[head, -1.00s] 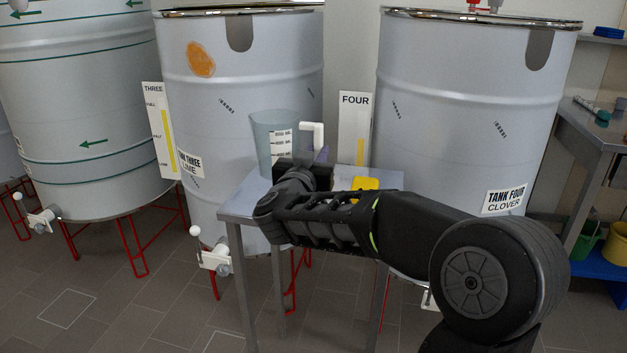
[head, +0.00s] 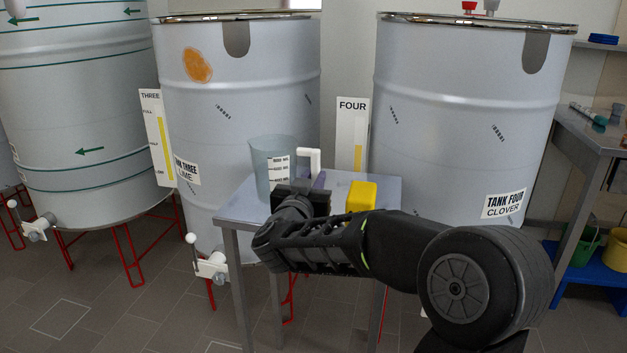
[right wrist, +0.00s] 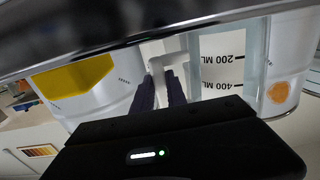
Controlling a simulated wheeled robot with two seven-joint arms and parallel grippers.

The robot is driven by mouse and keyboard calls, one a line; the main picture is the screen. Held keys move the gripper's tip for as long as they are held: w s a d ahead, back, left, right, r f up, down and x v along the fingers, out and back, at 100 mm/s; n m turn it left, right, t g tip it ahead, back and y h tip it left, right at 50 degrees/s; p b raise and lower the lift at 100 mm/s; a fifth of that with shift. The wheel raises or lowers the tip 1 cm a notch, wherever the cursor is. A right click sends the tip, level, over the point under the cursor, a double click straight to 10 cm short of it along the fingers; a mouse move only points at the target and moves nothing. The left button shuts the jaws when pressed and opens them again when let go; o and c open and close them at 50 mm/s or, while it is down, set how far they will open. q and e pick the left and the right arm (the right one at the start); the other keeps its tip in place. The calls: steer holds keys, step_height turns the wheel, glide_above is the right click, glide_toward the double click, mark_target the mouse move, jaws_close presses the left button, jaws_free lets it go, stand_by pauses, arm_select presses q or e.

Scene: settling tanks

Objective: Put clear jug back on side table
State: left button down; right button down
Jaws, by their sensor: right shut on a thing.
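The clear jug (head: 262,172) is bluish and see-through, with a white handle (head: 309,153) and a printed millilitre scale. It looks upright at the left part of the side table (head: 240,209). In the head view my right gripper (head: 316,180) is at its handle, shut on it. The right wrist view shows the two dark fingers (right wrist: 163,90) on the white handle, beside the jug's scale (right wrist: 222,72). My left gripper is not in view.
A yellow block (head: 361,196) stands on the side table right of the jug. Tank three (head: 240,100) and tank four (head: 460,110) stand close behind. A level gauge marked FOUR (head: 352,135) stands between them.

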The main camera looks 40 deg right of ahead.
steer(key=c, duration=1.3)
jaws_free()
steer(key=shift+c, duration=0.2)
steer(key=shift+r, duration=0.1)
steer(key=p+v, duration=0.2)
steer(key=v, duration=1)
steer(key=shift+r, duration=0.1)
